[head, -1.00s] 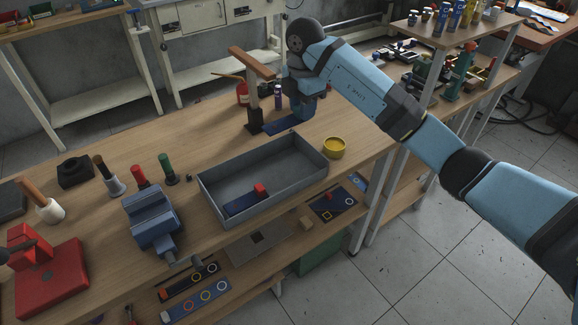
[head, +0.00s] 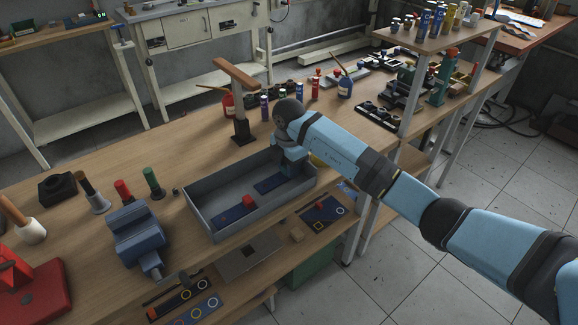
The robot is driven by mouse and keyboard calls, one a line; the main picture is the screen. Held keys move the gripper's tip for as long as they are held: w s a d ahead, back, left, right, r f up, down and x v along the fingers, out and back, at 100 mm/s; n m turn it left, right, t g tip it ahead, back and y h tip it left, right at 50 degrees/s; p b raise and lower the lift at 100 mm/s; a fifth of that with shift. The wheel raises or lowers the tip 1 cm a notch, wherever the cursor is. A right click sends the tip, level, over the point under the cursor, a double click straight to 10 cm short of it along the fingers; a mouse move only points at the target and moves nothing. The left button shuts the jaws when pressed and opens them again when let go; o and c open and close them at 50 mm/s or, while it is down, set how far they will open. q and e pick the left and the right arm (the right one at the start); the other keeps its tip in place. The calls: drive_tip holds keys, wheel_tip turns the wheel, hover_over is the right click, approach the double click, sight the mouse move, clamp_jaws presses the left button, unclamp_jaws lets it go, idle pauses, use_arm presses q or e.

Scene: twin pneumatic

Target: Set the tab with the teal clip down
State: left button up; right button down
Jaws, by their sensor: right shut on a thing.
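My right gripper (head: 288,171) is over the right end of the grey tray (head: 203,217), pointing down. It is shut on a dark blue tab (head: 268,184), which lies flat or nearly flat inside the tray; I cannot tell whether it touches the floor. The gripper hides the tab's right end, and its teal clip cannot be made out clearly. A second dark blue tab (head: 233,217) with a red clip (head: 249,201) lies in the left part of the tray. My left gripper is not in view.
A blue vise (head: 138,235) stands left of the tray. A post with a wooden top (head: 236,75) stands behind it. More tabs lie on the lower shelf (head: 222,262).

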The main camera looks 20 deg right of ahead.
drive_tip(key=c, duration=0.9)
unclamp_jaws()
drive_tip(key=shift+o, duration=0.2)
